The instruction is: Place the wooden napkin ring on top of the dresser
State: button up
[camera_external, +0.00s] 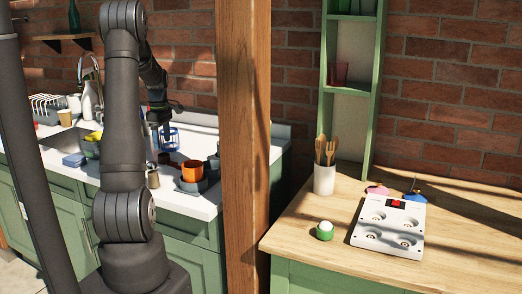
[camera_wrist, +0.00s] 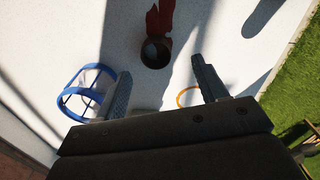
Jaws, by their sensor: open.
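My gripper (camera_wrist: 160,66) is open, fingers pointing down over the white counter; in the outside view it (camera_external: 160,128) is above the sink-side counter. A round, hollow brown object (camera_wrist: 155,54) lies between and beyond the fingertips in the wrist view. A thin orange ring shape (camera_wrist: 182,97) shows beside the right finger, partly hidden by it. I cannot tell which of these, if either, is the wooden napkin ring. The wooden-topped green cabinet with tall shelves, seemingly the dresser (camera_external: 462,240), stands at the right of the outside view.
A blue wire-like holder (camera_wrist: 82,78) is beside the left finger. A red object (camera_wrist: 160,18) lies beyond the brown one. An orange pot (camera_external: 192,170) stands on the counter. A wooden post (camera_external: 245,140) separates counter and cabinet.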

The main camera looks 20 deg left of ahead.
aim_at(164, 153)
jog(key=shift+w+a+f, duration=0.15)
jog(key=shift+w+f, duration=0.05)
jog(key=shift+f, duration=1.4)
jog(key=shift+w+a+f, duration=0.1)
jog(key=shift+w+f, duration=0.05)
jog(key=shift+f, duration=1.4)
jog(key=shift+c, duration=0.3)
jog(key=c, duration=1.1)
